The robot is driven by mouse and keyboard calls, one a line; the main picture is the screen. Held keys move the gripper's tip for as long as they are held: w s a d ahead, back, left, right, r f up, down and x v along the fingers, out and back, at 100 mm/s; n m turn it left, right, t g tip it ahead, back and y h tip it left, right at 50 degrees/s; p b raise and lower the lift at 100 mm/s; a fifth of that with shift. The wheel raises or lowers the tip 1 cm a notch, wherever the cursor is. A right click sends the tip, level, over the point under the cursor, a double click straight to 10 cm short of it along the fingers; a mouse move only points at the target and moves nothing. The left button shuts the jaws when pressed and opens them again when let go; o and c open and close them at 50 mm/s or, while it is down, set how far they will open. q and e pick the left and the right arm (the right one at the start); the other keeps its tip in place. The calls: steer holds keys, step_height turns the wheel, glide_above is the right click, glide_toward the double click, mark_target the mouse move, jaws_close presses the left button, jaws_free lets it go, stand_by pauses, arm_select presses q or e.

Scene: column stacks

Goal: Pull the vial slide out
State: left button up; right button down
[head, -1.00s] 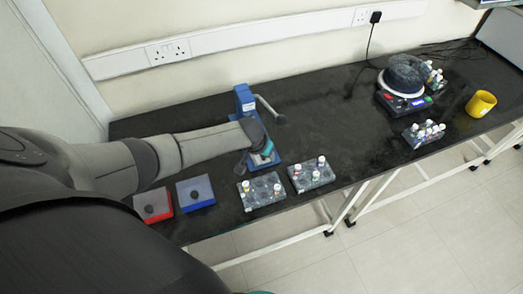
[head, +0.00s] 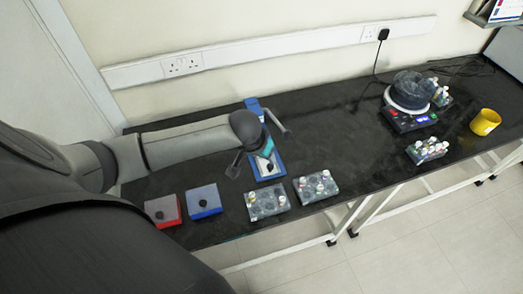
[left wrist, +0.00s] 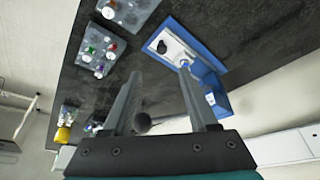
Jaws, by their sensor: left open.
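A blue press (head: 253,105) with a grey side lever (head: 277,122) stands on the black bench. Its blue base also shows in the left wrist view (left wrist: 213,61). The pale vial slide (head: 270,168) lies in the base, with a small black knob (left wrist: 162,47) near its front end. My left gripper (head: 250,160) is open and empty, its fingers apart, above and beside the press base. In the left wrist view the open fingers (left wrist: 160,76) point towards the base, and the slide shows beyond their tips. A dark lever ball (left wrist: 142,122) appears between the fingers. My right gripper is out of view.
Two grey vial racks (head: 268,203) (head: 316,187) stand in front of the press. A red box (head: 163,211) and a blue box (head: 203,201) stand left of them. A round device (head: 409,95), another rack (head: 427,151) and a yellow cup (head: 486,122) are far right. The bench between is clear.

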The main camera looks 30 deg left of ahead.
arm_select(q)
steer(key=shift+v, duration=0.8)
steer(key=s+d+r+m+h, duration=0.1)
steer(key=s+d+m+h, duration=0.15)
steer(key=s+d, duration=0.75)
steer(key=s+a+r+g+y, duration=0.1)
steer(key=s+a+r+y, duration=0.15)
steer(key=s, duration=0.65)
step_height(320, 180, down, 31)
steer(key=s+g+b, duration=0.1)
steer(key=s+b, duration=0.1)
steer(key=b, duration=0.7)
steer(key=s+a+f+b, duration=0.1)
steer(key=s+f+b, duration=0.2)
steer(key=s+f, duration=0.4)
steer(key=s+a+f+g+b, duration=0.1)
steer(key=s+f+b, duration=0.3)
steer(key=s+f, duration=0.4)
step_height(320, 180, down, 6)
steer(key=shift+a+m, duration=0.2)
steer(key=shift+m, duration=0.25)
